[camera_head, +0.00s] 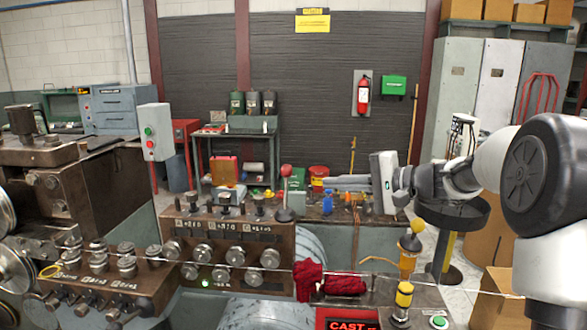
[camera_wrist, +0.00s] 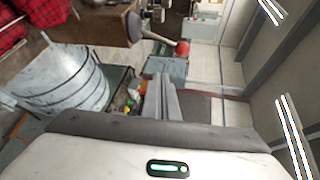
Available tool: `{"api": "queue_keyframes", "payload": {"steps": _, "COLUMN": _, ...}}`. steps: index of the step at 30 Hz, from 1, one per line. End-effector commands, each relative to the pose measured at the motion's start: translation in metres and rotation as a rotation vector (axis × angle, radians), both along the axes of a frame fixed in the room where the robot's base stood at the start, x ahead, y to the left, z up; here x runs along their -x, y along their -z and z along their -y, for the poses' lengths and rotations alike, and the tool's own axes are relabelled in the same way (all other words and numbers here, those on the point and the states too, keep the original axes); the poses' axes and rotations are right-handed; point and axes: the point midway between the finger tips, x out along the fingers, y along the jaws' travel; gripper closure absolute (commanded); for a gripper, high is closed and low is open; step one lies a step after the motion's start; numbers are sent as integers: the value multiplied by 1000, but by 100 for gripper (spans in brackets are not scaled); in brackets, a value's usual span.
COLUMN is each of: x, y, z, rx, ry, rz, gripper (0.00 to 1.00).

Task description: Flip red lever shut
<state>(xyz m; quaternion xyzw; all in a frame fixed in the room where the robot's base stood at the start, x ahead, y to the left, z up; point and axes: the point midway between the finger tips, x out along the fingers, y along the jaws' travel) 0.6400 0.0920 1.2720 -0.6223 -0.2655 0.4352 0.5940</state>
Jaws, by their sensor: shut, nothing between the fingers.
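The red lever has a red ball knob (camera_head: 286,170) on a thin shaft rising from a dark round base (camera_head: 285,214) at the right end of the brown control block. It stands nearly upright in the head view. In the wrist view the red knob (camera_wrist: 183,48) is beyond my fingertips, with its shaft running left to the dark base (camera_wrist: 135,27). My gripper (camera_head: 328,182) is to the right of the lever at about knob height, pointing left. Its fingers (camera_wrist: 160,80) are together and empty, apart from the knob in the picture; the exact gap in depth is unclear.
The brown control block (camera_head: 230,238) carries several knobs. A taut wire (camera_head: 200,263) crosses in front, by red cloths (camera_head: 308,280). Two yellow-topped posts (camera_head: 417,228) stand at the right. A grey drum (camera_wrist: 60,80) is at left in the wrist view.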

Motion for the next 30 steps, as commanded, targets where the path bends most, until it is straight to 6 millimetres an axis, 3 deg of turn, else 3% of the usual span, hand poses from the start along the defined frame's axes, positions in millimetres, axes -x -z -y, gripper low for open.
{"api": "queue_keyframes", "payload": {"steps": 6, "x": -21, "y": -18, "z": 11, "rx": -147, "ry": 49, "rz": 3, "gripper": 100}}
{"api": "queue_keyframes", "payload": {"steps": 18, "x": -23, "y": -19, "z": 8, "rx": -154, "ry": 52, "rz": 3, "gripper": 100}}
{"api": "queue_keyframes", "payload": {"steps": 23, "x": -32, "y": -17, "z": -8, "rx": -155, "ry": 49, "rz": 2, "gripper": 100}}
{"api": "queue_keyframes", "payload": {"steps": 30, "x": -58, "y": -13, "z": -49, "rx": -154, "ry": 50, "rz": 2, "gripper": 100}}
